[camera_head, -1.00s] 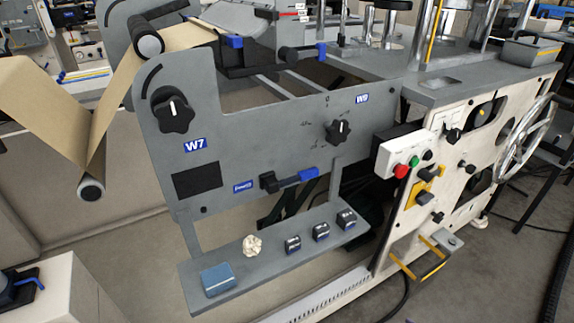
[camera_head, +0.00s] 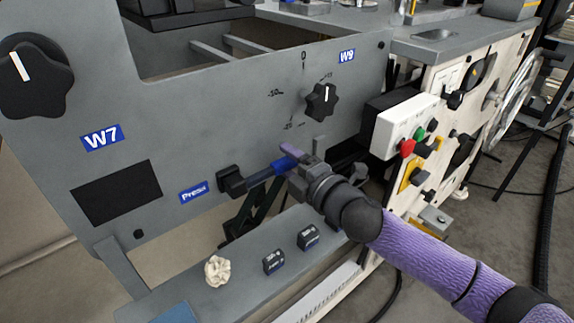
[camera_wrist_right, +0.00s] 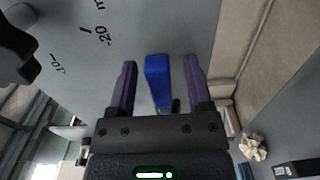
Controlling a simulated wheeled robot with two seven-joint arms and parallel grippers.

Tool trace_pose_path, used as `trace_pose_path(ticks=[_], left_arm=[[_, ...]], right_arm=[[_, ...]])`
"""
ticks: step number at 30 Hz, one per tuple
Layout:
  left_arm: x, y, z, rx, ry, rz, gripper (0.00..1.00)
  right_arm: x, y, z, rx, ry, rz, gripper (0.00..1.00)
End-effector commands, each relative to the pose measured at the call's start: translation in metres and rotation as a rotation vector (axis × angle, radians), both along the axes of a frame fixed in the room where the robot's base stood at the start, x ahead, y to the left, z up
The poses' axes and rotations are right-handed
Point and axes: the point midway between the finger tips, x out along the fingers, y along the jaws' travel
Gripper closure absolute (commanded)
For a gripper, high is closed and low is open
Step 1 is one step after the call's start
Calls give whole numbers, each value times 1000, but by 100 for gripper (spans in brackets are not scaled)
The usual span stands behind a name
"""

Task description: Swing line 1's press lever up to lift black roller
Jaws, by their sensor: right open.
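The press lever (camera_head: 262,172) is a dark pivot block with a blue handle on the grey side panel, right of the blue "Press" label (camera_head: 194,191). It points right and slightly up. My right gripper (camera_head: 287,157) is at the handle's right end. In the right wrist view the blue handle (camera_wrist_right: 157,80) lies between the open fingers of the gripper (camera_wrist_right: 158,82), with a gap on each side. The black roller is not seen in the current views. My left gripper is not in view.
A black star knob (camera_head: 321,101) sits above the lever, and a larger one (camera_head: 35,75) at the upper left. A shelf (camera_head: 235,287) below carries a crumpled white piece (camera_head: 218,270) and small dark blocks (camera_head: 274,262). A button box (camera_head: 404,125) stands right of the gripper.

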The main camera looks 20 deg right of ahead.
Motion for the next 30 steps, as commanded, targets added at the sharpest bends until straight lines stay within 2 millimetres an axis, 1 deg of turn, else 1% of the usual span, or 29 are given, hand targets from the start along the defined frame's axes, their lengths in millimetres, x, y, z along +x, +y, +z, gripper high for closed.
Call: trace_pose_path(ticks=[3,10,19,20,30], left_arm=[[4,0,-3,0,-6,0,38],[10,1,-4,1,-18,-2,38],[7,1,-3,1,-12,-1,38],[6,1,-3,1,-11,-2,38],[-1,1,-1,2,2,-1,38]], right_arm=[[5,2,0,1,1,0,35],[5,2,0,1,0,0,35],[5,2,0,1,1,0,99],[5,2,0,1,1,0,100],[5,2,0,1,1,0,100]])
